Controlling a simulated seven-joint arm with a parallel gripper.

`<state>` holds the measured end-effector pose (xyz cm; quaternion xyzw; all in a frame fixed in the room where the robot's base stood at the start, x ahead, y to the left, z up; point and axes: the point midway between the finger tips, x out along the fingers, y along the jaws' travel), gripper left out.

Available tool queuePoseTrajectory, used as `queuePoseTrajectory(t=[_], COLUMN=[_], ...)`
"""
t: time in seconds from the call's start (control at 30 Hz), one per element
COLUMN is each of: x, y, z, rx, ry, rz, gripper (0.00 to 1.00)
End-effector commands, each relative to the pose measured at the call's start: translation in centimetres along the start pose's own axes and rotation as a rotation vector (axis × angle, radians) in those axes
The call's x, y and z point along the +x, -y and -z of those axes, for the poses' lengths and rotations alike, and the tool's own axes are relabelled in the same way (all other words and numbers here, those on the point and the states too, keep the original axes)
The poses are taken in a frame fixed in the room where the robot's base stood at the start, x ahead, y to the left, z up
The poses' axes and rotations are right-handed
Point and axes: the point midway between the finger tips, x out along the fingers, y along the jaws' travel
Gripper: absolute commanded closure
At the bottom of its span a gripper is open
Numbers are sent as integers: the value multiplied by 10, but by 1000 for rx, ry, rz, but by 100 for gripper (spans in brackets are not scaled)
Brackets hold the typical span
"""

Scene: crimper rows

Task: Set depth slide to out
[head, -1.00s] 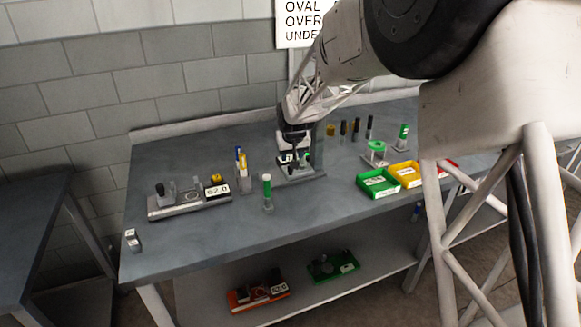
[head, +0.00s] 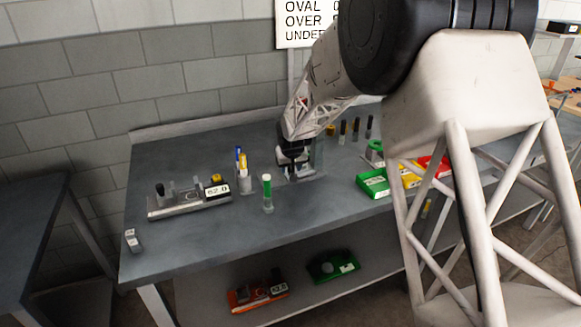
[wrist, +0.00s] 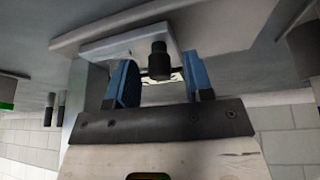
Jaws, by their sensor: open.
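A small bench device with a pale metal base (head: 308,177) stands near the middle of the workbench; my arm covers most of it. My gripper (head: 292,170) is down at this device, its fingers hard to make out in the head view. In the wrist view my gripper (wrist: 161,82) has its two blue fingers apart. A dark round knob (wrist: 159,60) on a pale plate (wrist: 125,42) shows between and just beyond the fingertips; I cannot tell whether they touch it. I cannot make out which part is the depth slide or its setting.
A grey fixture labelled 62.0 (head: 190,202) lies further left. A green bin (head: 373,185) is at the right.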

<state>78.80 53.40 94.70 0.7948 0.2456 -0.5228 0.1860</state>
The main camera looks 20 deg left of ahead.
Motion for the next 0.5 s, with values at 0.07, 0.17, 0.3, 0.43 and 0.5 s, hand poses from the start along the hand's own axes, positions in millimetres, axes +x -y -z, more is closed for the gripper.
queuePoseTrajectory(t=[0.07, 0.17, 0.3, 0.43, 0.5], x=[0, 0, 0, 0, 0], y=[0, 0, 0, 0, 0], z=[0, 0, 0, 0, 0], rx=[0, 0, 0, 0, 0], ry=[0, 0, 0, 0, 0], rz=[0, 0, 0, 0, 0], gripper=[52, 52, 65, 85, 95])
